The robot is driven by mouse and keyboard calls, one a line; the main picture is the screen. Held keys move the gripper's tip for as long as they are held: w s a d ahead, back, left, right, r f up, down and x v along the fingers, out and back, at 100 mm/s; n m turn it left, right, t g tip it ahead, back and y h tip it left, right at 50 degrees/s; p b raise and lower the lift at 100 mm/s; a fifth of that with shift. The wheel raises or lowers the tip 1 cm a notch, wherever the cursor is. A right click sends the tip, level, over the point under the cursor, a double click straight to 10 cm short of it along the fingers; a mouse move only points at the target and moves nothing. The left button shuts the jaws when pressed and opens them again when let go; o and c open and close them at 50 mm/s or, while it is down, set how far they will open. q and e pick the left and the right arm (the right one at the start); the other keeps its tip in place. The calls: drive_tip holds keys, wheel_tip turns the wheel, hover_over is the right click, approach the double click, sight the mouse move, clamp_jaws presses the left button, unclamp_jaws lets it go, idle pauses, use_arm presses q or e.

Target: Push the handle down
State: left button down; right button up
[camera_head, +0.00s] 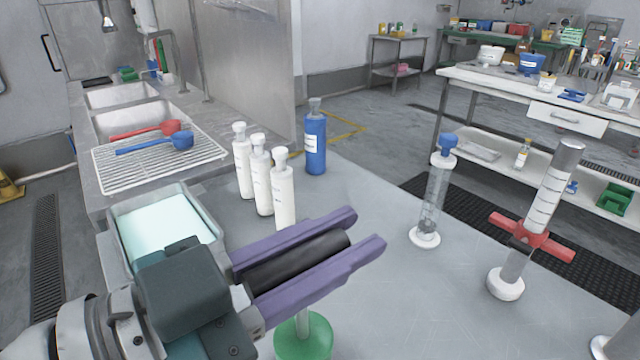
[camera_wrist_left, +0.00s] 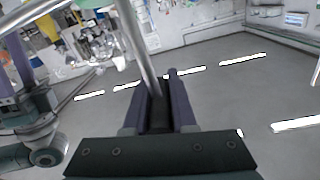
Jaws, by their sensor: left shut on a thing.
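My left gripper (camera_head: 362,232) reaches in from the lower left in the head view, its two purple fingers closed around a dark cylindrical handle (camera_head: 300,262). The handle lies lengthwise between the fingers, above the table. In the left wrist view the dark handle (camera_wrist_left: 159,118) sits between the purple fingers (camera_wrist_left: 165,95), and a metal rod (camera_wrist_left: 140,45) runs up from there. Below the gripper in the head view is a round green base (camera_head: 303,342) with a pale upright stem. The gripper hides how the stem and handle connect.
Several white bottles (camera_head: 262,180) and a blue bottle (camera_head: 315,140) stand behind the gripper. A metal tray (camera_head: 207,198) is at left. A clear column with blue top (camera_head: 432,195) and a column with red crossbar (camera_head: 535,240) stand right. The table between is clear.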

use_arm(q)
wheel_tip(320, 180, down, 6)
drive_tip(key=b, duration=0.4)
drive_tip(key=shift+f, duration=0.2)
drive_tip(key=c, duration=1.1)
unclamp_jaws()
drive_tip(key=shift+f, duration=0.1)
drive_tip(key=o, duration=0.4)
drive_tip(key=shift+r, duration=0.2)
drive_tip(key=shift+c, duration=0.2)
drive_tip(key=b+v, duration=0.1)
drive_tip(key=v, duration=0.9)
